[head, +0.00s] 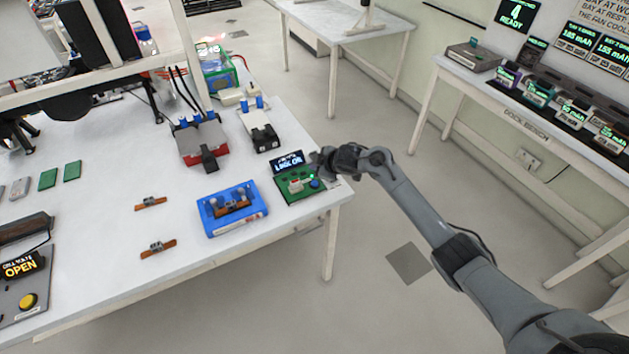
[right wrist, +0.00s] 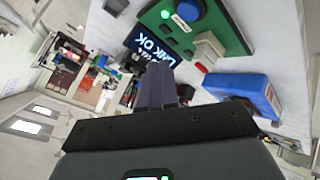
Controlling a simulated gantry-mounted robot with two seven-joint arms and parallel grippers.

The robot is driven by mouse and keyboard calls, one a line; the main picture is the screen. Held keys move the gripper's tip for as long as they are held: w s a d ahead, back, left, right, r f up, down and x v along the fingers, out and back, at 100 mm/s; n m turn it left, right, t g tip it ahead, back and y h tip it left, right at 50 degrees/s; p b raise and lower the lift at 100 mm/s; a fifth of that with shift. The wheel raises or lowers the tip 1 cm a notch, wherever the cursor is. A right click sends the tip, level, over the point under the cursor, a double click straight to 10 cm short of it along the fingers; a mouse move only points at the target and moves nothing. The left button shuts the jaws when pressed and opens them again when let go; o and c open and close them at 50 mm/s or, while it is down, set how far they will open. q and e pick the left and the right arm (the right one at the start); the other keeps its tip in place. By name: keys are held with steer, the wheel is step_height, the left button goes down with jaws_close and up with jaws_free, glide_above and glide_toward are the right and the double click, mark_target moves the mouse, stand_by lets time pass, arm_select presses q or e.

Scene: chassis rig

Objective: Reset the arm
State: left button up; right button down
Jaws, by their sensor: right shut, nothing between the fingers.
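My right arm (head: 430,215) reaches in from the lower right. My right gripper (head: 318,163) is at the right end of the white table, beside the green test board (head: 296,186). In the right wrist view the gripper's two fingers (right wrist: 164,86) are together with nothing between them. Whether the fingertips touch the board cannot be told. My left gripper is not in view.
A blue fixture (head: 236,226) holding a small part stands left of the board. Two small brown-ended parts (head: 157,248) lie on the table (head: 105,225). A red-and-grey block (head: 203,142) and a black-and-white device (head: 263,138) stand behind. Open floor (head: 375,130) lies right of the table.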

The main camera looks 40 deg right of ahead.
stand_by(0.5)
